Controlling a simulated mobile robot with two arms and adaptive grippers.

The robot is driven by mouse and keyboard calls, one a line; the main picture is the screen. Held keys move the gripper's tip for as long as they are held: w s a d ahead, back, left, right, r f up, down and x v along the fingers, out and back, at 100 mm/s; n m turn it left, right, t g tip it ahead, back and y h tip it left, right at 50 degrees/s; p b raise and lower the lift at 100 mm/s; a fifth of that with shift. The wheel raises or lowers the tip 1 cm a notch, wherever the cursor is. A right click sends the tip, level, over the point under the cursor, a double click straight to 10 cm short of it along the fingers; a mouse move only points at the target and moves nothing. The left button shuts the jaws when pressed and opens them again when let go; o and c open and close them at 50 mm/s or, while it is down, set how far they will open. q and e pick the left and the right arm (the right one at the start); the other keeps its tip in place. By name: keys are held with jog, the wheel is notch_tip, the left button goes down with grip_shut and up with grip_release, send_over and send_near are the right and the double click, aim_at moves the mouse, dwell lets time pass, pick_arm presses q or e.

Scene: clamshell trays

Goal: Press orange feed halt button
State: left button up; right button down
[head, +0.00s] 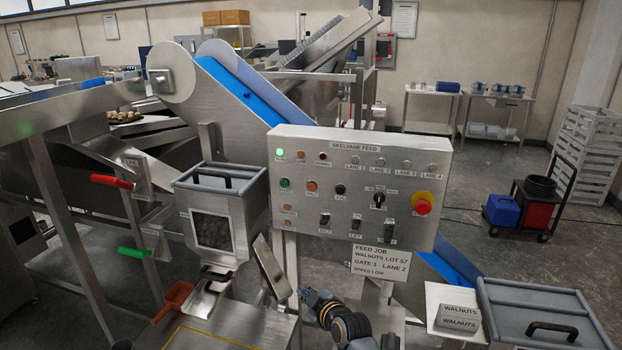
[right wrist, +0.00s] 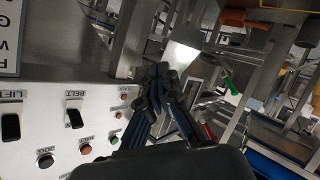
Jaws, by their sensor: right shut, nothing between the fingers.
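The orange feed halt button (head: 312,186) sits on the grey control panel (head: 400,160), between a green start button (head: 284,183) and a black jog button (head: 340,189). In the right wrist view the panel appears upside down, with the orange button (right wrist: 85,148) beside the green one (right wrist: 114,140). My right gripper (head: 307,294) is below the panel in the head view, apart from the button. Its fingers are shut and empty in the right wrist view (right wrist: 165,75), beyond the panel's edge in the picture. My left gripper is out of view.
A red emergency knob (head: 422,204) is on the panel's right side, and toggle switches line its lower part. A job sign (head: 379,262) hangs below. A hopper with a window (head: 213,230) stands left of the panel, and a walnut-labelled bin (head: 540,310) is at lower right.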

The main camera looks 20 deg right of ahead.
aim_at(311, 187)
jog(key=w+r+n+t+p, duration=0.1)
jog(key=r, duration=1)
jog(key=w+r+n+t+y+p, duration=0.1)
jog(key=w+r+t, duration=0.1)
jog(key=r, duration=1)
jog(key=shift+w+r+n+p, duration=0.15)
jog(key=shift+w+n+p, duration=0.15)
jog(key=shift+n, duration=0.1)
jog(key=w+d+b, duration=0.1)
jog(key=w+b, duration=0.1)
jog(key=w+d+b, duration=0.3)
jog(key=w+b, duration=0.1)
jog(key=w, duration=0.1)
jog(key=shift+w+d+b, duration=0.1)
jog(key=shift+d+b, duration=0.25)
jog(key=shift+d, duration=0.05)
